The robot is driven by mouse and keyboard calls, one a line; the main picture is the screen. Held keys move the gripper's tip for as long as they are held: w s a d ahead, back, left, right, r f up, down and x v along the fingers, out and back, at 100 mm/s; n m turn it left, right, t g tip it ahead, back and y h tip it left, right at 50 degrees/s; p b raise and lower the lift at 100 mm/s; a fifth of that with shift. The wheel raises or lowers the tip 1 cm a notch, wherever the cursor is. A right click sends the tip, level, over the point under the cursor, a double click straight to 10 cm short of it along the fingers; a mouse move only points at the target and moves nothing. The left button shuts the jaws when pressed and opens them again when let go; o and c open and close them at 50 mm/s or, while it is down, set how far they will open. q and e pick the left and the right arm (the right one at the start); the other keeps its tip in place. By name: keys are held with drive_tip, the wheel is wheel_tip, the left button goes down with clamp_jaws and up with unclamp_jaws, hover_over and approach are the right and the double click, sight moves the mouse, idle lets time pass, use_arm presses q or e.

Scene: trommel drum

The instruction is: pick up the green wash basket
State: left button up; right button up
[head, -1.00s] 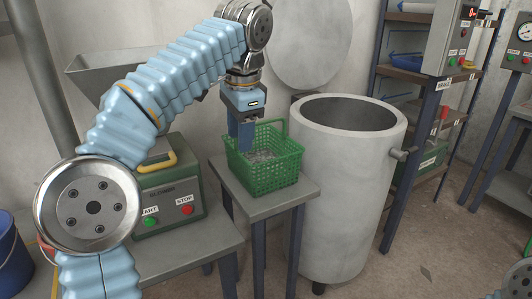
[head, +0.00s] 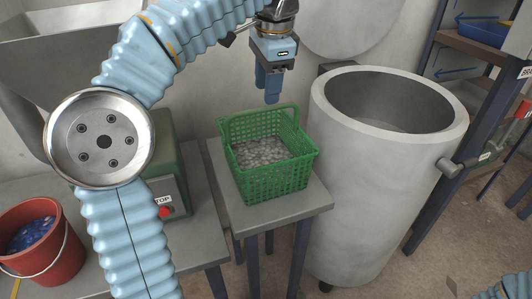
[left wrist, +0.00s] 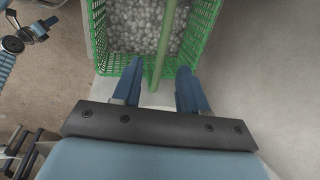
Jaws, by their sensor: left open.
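The green wash basket (head: 270,178) is an open mesh basket standing upright on a small grey stand, filled with small grey pieces. Its arched handle (head: 232,125) stands up. My left gripper (head: 271,93) is open and empty, pointing down just above the handle. In the left wrist view the basket (left wrist: 98,42) lies beyond the open fingers (left wrist: 160,82), and the green handle bar (left wrist: 163,45) lines up with the gap between them. My right gripper (left wrist: 45,24) seems to show small at the top left of that view; its jaws are unclear.
A large grey drum (head: 365,180) stands close right of the basket. A green machine (head: 172,145) with a red button stands to the left on a grey table (head: 205,254). A red bucket (head: 62,262) with blue contents is at far left. Shelves (head: 450,65) stand behind at right.

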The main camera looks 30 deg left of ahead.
sight(263, 108)
use_arm(q)
drive_tip(key=f, duration=0.3)
drive_tip(key=shift+w+a+f+b, duration=0.25)
drive_tip(key=shift+f+b, duration=0.1)
drive_tip(key=shift+b, duration=0.05)
drive_tip(key=f, duration=0.2)
drive_tip(key=a+f+b, duration=0.1)
drive_tip(key=f, duration=0.2)
drive_tip(key=shift+w+a, duration=0.1)
drive_tip(key=shift+w, duration=0.1)
drive_tip(key=shift+c, duration=0.2)
clamp_jaws()
idle(0.5)
